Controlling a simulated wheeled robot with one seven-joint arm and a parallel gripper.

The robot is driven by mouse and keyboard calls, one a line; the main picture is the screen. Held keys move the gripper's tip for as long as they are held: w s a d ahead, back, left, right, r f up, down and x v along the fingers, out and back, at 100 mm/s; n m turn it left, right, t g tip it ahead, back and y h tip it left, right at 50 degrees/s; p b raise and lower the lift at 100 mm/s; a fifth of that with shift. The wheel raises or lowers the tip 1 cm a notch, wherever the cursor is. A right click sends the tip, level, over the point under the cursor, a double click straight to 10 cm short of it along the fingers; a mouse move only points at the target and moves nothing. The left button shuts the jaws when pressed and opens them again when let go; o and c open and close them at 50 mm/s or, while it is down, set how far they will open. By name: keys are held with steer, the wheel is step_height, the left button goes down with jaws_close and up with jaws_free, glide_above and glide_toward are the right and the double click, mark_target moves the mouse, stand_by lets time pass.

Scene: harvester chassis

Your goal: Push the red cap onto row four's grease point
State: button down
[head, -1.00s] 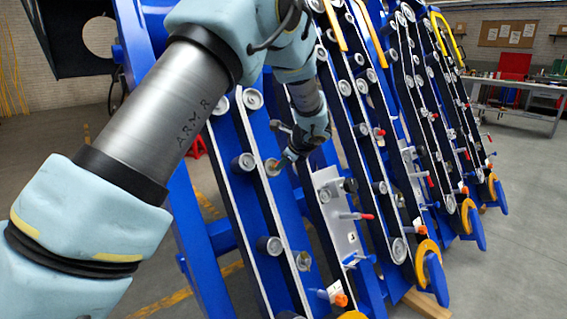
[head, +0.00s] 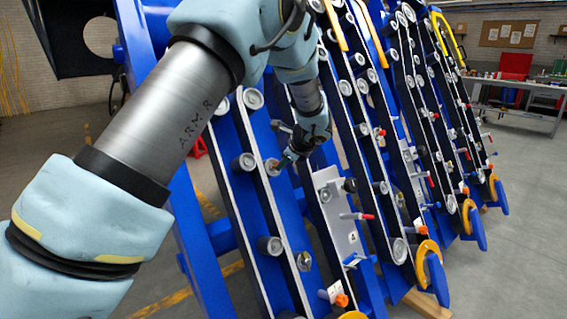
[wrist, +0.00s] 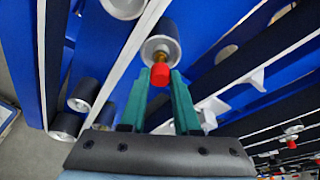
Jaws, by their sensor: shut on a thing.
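The red cap (wrist: 159,74) sits between the tips of my gripper's two green fingers in the wrist view. My gripper (wrist: 160,82) is shut on the cap. A brass grease point (wrist: 159,57) shows just beyond the cap, at the middle of a grey roller end (wrist: 161,45). The cap is in line with the brass and looks against it; how far it is pushed on I cannot tell. In the head view my gripper (head: 284,161) is at a roller (head: 272,167) on the nearer blue row, and the cap is mostly hidden there.
Several slanted blue rows with rollers and white-edged rails stand side by side. A grey plate (head: 334,205) with a red-tipped lever (head: 360,216) and a black knob (head: 349,185) is just right of my gripper. A workbench (head: 515,95) stands far right. Open floor lies on both sides.

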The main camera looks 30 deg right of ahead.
steer(key=shift+x, duration=1.1)
steer(key=c, duration=0.6)
jaws_free()
steer(key=shift+w+a+r, duration=0.15)
steer(key=shift+w, duration=0.05)
steer(key=shift+o, duration=0.2)
steer(key=b+v, duration=0.1)
steer(key=v, duration=1)
steer(key=shift+b, duration=0.3)
